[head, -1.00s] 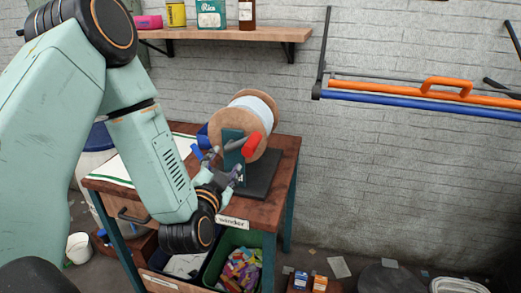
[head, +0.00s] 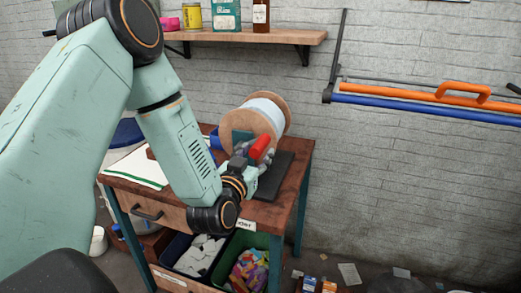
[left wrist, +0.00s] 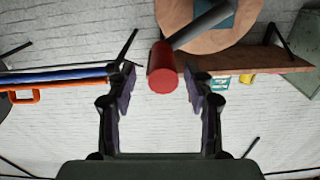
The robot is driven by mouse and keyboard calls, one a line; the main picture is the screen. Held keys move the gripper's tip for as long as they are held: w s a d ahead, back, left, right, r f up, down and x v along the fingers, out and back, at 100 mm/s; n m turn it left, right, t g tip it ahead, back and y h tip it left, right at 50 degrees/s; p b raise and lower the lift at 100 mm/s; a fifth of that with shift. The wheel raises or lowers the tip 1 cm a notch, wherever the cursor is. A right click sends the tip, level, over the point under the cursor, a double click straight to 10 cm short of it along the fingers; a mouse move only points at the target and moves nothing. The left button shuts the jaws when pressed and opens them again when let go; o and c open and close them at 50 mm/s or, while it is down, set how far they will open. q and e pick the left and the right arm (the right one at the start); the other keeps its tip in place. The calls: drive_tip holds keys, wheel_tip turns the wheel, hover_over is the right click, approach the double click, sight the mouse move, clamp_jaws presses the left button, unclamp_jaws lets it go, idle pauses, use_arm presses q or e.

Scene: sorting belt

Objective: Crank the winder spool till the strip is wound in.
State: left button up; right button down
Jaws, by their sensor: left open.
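The winder spool (head: 277,103), with wooden flanges and a pale strip wound on it, stands on a dark base (head: 275,178) on the wooden table. Its red crank handle (head: 260,147) sticks out toward me. In the left wrist view the red handle (left wrist: 162,70) hangs on a grey crank arm (left wrist: 200,25), in front of the wooden flange (left wrist: 185,15). My left gripper (left wrist: 161,95) is open, its fingers on either side of the handle's end with gaps. In the head view my left gripper (head: 250,157) is at the handle, partly hidden. My right gripper is not in view.
The wooden table (head: 290,205) carries a white cloth with a green stripe (head: 135,168). Below are a dark bin (head: 195,257) and a green bin (head: 243,265). A wall shelf (head: 250,39) with goods is behind. A rack with an orange handle (head: 462,92) is at the right.

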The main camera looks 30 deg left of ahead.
use_arm(q)
drive_tip(key=shift+w+a, duration=0.25)
drive_tip(key=shift+w, duration=0.45)
drive_tip(key=shift+w+a, duration=0.3)
drive_tip(key=shift+a, duration=0.05)
drive_tip(key=shift+d+r, duration=0.1)
drive_tip(key=shift+d, duration=0.1)
drive_tip(key=shift+w+d, duration=0.1)
drive_tip(key=shift+w, duration=0.15)
drive_tip(key=shift+c, duration=0.2)
drive_tip(key=shift+s+a, duration=0.1)
drive_tip(key=shift+a, duration=0.15)
drive_tip(key=c, duration=0.5)
drive_tip(key=shift+d, duration=0.1)
clamp_jaws()
